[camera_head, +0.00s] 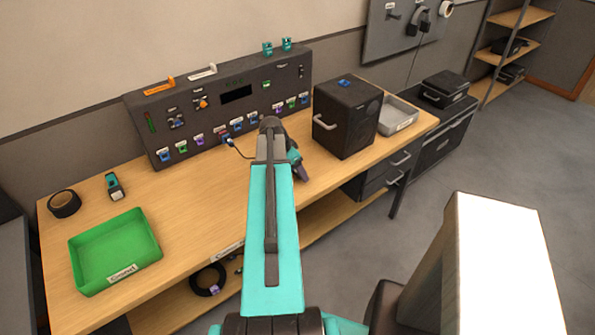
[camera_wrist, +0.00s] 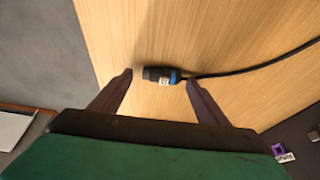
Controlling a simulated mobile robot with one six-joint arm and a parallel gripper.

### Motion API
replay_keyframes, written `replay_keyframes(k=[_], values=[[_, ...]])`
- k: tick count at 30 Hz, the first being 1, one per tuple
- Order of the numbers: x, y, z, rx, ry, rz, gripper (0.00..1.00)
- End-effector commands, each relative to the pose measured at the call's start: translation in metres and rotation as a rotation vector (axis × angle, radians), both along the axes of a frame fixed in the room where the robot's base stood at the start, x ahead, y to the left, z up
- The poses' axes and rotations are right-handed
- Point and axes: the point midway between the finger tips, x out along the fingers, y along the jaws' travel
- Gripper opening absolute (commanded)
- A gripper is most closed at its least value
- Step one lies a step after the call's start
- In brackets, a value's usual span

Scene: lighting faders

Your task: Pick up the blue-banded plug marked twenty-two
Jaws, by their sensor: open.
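In the wrist view a dark plug (camera_wrist: 158,73) with a blue band and a small white label lies on the wooden bench top. The label is too small to read. A black cable (camera_wrist: 245,70) runs from its banded end to the right. My gripper (camera_wrist: 159,77) is open, with one fingertip to each side of the plug; nothing is held. In the head view my gripper (camera_head: 300,172) is over the bench near the panel. There my arm seems to hide the plug, and only a short piece of cable (camera_head: 238,152) shows.
The dark fader panel (camera_head: 225,112) stands along the wall. A black speaker-like box (camera_head: 338,118) stands right of my gripper, with a grey tray (camera_head: 398,118) beyond it. A green tray (camera_head: 98,240), tape roll (camera_head: 64,204) and teal tool (camera_head: 115,186) are at left.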

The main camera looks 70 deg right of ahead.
Motion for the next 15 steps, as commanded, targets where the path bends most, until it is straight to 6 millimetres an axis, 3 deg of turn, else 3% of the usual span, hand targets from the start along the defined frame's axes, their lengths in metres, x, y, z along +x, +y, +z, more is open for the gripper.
replay_keyframes(k=[15], values=[[0.0005, 0.0002, 0.0001, 0.0, 0.0, 0.001, 0.67]])
